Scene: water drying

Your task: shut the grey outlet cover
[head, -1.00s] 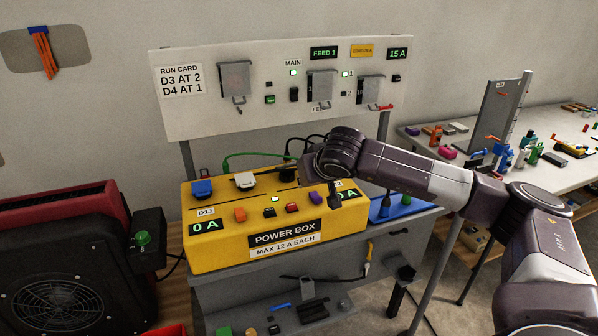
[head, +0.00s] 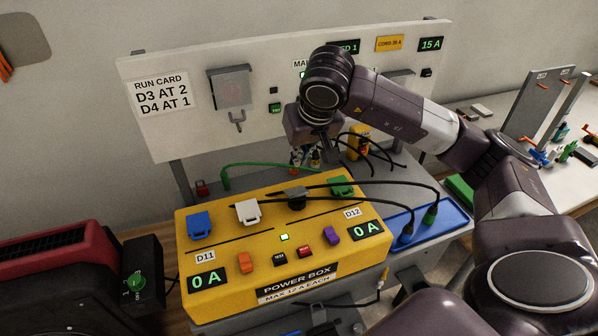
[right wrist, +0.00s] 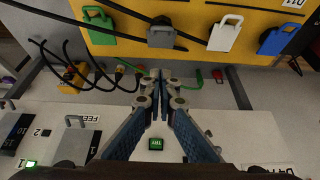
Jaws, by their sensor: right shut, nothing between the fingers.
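The grey outlet cover (head: 296,197) is on top of the yellow power box (head: 186,255), between the white cover (head: 248,210) and the green cover (head: 341,187). Black cables pass close to it, and I cannot tell how far it is open. The grey cover also shows in the right wrist view (right wrist: 161,37), with a dark round part at its edge. My right gripper (head: 327,156) is shut and empty, above and behind the box, in front of the upright panel. Its closed fingertips (right wrist: 160,76) are apart from the grey cover. My left gripper is not in view.
A blue cover (head: 200,226) is at the box's left. Black cables run over the box to a blue tray (head: 455,222) at the right. The white panel (head: 160,125) stands behind, with a green cable (head: 250,166) below it. A red and black machine (head: 70,290) is at left.

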